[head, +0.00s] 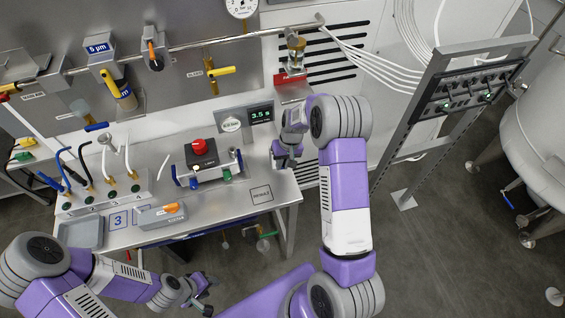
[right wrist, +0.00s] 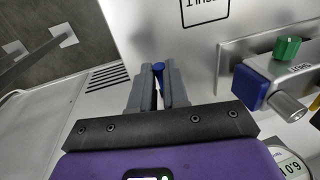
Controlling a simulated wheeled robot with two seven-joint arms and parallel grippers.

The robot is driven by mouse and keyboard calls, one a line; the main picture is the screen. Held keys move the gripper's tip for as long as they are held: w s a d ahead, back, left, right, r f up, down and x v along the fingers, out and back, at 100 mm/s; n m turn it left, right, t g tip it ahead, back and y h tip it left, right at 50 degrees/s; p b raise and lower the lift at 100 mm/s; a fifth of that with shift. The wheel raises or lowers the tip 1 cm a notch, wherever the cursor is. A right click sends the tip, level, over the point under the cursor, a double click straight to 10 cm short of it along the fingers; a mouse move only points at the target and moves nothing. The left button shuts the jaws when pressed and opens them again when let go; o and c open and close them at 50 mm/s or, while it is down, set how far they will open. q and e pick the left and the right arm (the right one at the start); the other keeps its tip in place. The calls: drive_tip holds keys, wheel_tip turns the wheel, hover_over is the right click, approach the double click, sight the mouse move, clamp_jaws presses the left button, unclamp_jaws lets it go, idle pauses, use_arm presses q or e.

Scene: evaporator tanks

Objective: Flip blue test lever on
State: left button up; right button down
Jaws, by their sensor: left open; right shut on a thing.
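In the right wrist view, my right gripper (right wrist: 158,85) is closed around a small blue piece (right wrist: 158,70), which looks like the tip of the blue test lever. Only its rounded end shows between the fingers; the rest is hidden. In the head view, my right gripper (head: 284,158) is at the table's right end, right of the red-button box, and it hides the blue piece. My left gripper (head: 198,296) is open and apart from the table, low in front of its front edge.
A digital display (head: 261,114) stands behind. Hoses (head: 85,160) and a grey tray (head: 82,233) are at the left. A metal rack (head: 440,110) is at the right.

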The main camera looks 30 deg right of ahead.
drive_tip(key=shift+w+r+g+p, duration=0.35)
drive_tip(key=shift+g+p, duration=0.4)
drive_tip(key=shift+g, duration=0.15)
drive_tip(key=shift+w+d+r+g+y, duration=0.15)
drive_tip(key=shift+g+y, duration=0.1)
drive_tip(key=shift+g, duration=0.35)
drive_tip(key=shift+w+r+g+y, duration=0.1)
drive_tip(key=shift+g+y, duration=0.15)
drive_tip(key=shift+g, duration=0.35)
drive_tip(key=c, duration=1.1)
unclamp_jaws()
drive_tip(key=v, duration=0.7)
drive_tip(key=shift+w+r, duration=0.1)
drive_tip(key=shift+r, duration=0.2)
